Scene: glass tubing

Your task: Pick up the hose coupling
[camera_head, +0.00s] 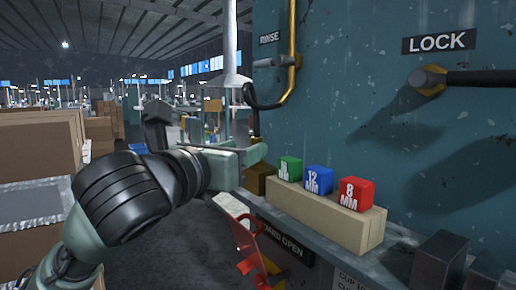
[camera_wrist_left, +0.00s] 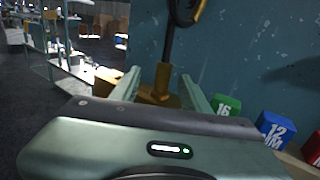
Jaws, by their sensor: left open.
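In the left wrist view, a brass-coloured fitting (camera_wrist_left: 157,95) with a dark rod or hose (camera_wrist_left: 163,60) rising from it shows beyond my left gripper. It looks like the hose coupling. My left gripper (camera_wrist_left: 165,88) is open, with one finger on each side of the fitting in that picture; I cannot tell whether they touch it. In the head view my left gripper (camera_head: 250,150) is beside the teal panel, and a brownish block-like part (camera_head: 259,178) shows just below it. The gripper hides much of that spot. My right gripper is in neither view.
Green (camera_head: 290,169), blue (camera_head: 318,180) and red (camera_head: 356,194) size blocks stand on a tan strip (camera_head: 325,217) right of the gripper. A yellow pipe (camera_head: 290,85) and LOCK handle (camera_head: 480,77) are on the panel. A red bracket (camera_head: 245,245) hangs below.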

